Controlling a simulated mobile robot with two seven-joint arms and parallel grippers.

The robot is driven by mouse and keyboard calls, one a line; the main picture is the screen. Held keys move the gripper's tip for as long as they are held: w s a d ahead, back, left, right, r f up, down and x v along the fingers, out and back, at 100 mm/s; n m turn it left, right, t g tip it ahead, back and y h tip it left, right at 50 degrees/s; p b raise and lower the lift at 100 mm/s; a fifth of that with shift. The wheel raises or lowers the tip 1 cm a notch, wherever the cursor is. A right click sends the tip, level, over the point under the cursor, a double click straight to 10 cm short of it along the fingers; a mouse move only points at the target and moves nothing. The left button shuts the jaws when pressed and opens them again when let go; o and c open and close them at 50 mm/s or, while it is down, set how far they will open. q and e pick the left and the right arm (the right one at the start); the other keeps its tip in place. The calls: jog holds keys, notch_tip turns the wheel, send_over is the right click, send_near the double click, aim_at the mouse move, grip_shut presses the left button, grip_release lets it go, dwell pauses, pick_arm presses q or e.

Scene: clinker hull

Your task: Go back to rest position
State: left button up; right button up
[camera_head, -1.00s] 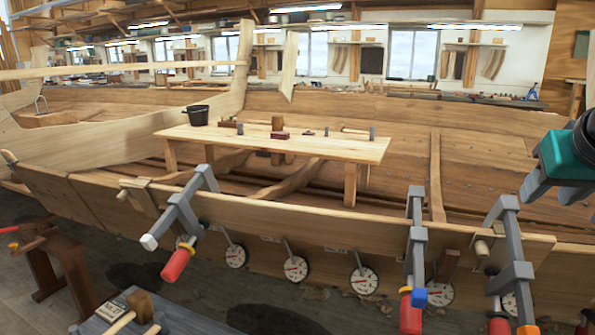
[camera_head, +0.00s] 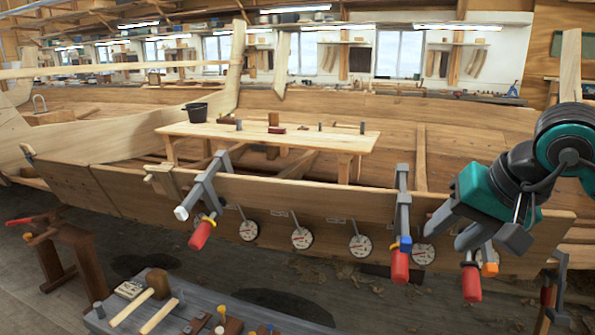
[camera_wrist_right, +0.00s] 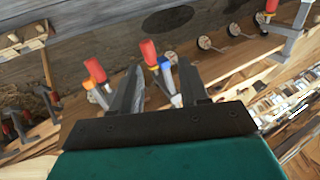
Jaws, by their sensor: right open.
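My right gripper (camera_head: 446,232) is open and empty, with grey fingers on a teal wrist. In the head view it appears in front of the right end of the long plank (camera_head: 300,200) and partly hides a clamp there, with that clamp's red handle (camera_head: 471,284) showing below. In the right wrist view the two dark fingers (camera_wrist_right: 160,80) stand apart, with red clamp handles beyond them. I cannot tell whether the gripper touches the clamp. My left gripper is not in view.
A grey clamp (camera_head: 206,190) and another clamp (camera_head: 402,215) grip the plank, above several round white dials (camera_head: 302,239). A low bench (camera_head: 250,313) with mallets stands in front. The grey floor between is mostly clear.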

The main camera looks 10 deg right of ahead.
jog(key=s+a+f+m+t+y+p, duration=0.1)
jog(key=s+a+f+m+y+p, duration=0.15)
jog(key=a+m+y, duration=1.65)
jog(key=d+f+m+t+h, duration=0.25)
jog(key=f+m+h, duration=0.25)
jog(key=m, duration=0.6)
jog(key=w+d+f+m+t+h, duration=0.15)
jog(key=f+m+t+h, duration=0.3)
jog(key=m, duration=0.65)
jog(key=s+d+f+m+t+h, duration=0.1)
jog(key=d+f+m+t+h, duration=0.15)
jog(key=f+m+h, duration=0.55)
jog(key=s+d+f+m+g+h, duration=0.1)
jog(key=s+f+m+g, duration=0.4)
jog(key=s+f+m, duration=0.6)
notch_tip(320, 180, down, 4)
jog(key=d+m, duration=0.1)
jog(key=m, duration=0.3)
jog(key=shift+s+m+g, duration=0.25)
jog(key=shift+m+g, duration=0.05)
jog(key=shift+g, duration=0.05)
